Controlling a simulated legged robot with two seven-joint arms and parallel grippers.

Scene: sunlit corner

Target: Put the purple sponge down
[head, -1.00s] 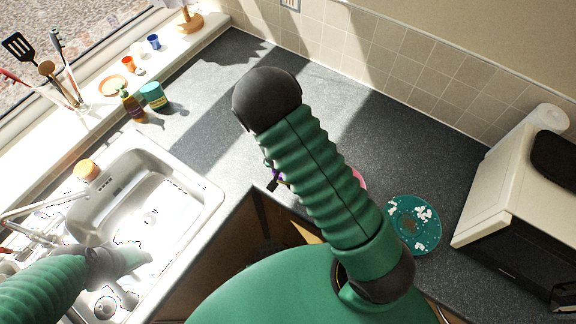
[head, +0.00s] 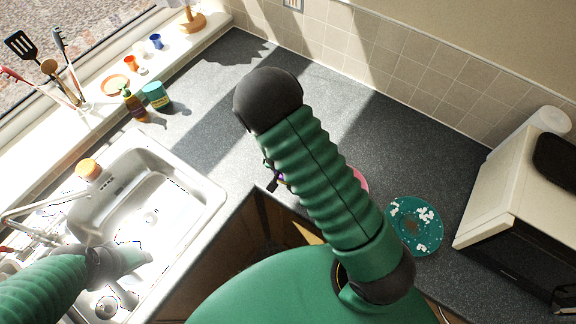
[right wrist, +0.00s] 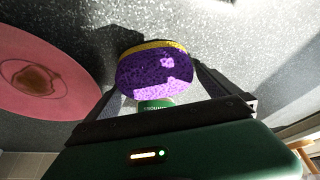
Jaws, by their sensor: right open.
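The purple sponge (right wrist: 155,75), with a yellow layer along its far edge, is on the grey speckled counter in the right wrist view. My right gripper (right wrist: 158,82) is open, with one finger on each side of the sponge; I cannot tell whether either finger touches it. In the head view my right arm hides most of this, leaving a small bit of purple and a dark part of the right gripper (head: 272,183). My left gripper (head: 132,260) is over the sink, too washed out by glare to tell its jaws.
A pink plate (right wrist: 35,75) with a brown stain lies beside the sponge. A green plate (head: 428,238) with white patches is farther right, near a cream microwave (head: 505,195). The steel sink (head: 190,215) is at left. The counter's far part is clear.

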